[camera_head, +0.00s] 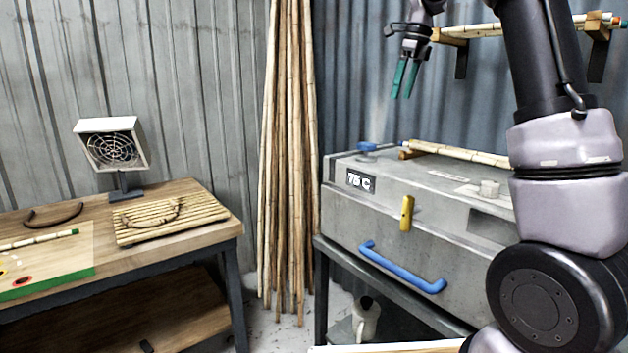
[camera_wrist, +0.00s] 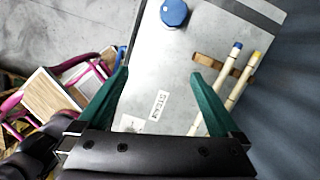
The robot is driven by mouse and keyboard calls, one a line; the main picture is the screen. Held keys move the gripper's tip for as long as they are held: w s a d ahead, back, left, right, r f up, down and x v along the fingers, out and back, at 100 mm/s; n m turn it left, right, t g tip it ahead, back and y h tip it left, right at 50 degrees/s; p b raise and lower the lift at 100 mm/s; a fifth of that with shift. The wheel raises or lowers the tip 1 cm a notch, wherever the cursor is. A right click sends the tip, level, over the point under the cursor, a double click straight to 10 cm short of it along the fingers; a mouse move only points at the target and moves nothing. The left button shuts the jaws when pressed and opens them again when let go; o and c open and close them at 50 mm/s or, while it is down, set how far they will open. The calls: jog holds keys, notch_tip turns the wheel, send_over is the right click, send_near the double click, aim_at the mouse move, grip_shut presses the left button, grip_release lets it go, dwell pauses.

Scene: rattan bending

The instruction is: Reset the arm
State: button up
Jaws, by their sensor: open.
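My gripper (camera_head: 405,79) has two green fingers and points down above the grey steam box (camera_head: 340,205). It also shows in the wrist view (camera_wrist: 160,95), with its fingers apart and nothing between them. My arm reaches up on the right side of the head view and hides part of the box's right end. The box lid looks closed, and its display reads 75 C.
A blue valve knob (camera_wrist: 174,12) and rattan poles (camera_wrist: 232,90) on a wooden rest are on the box top. A wall rack (camera_head: 460,40) holds poles. Tall poles (camera_head: 287,170) lean beside the box. A workbench (camera_head: 185,195) holds a fan (camera_head: 112,147) and slatted mat (camera_head: 150,222).

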jog(key=s+r+n+t+y, duration=0.1)
jog(key=s+n+t, duration=0.2)
jog(key=s+n, duration=1.15)
jog(key=s+f+n+t, duration=0.1)
jog(key=s+f+n, duration=0.2)
jog(key=s, duration=0.5)
jog(key=s+a+f+n+t+h, duration=0.1)
jog(key=s+f+n, duration=0.2)
jog(key=s, duration=0.6)
jog(key=shift+a+f+n+t, duration=0.2)
jog(key=shift+f+n+t, duration=0.2)
jog(key=shift+n, duration=0.25)
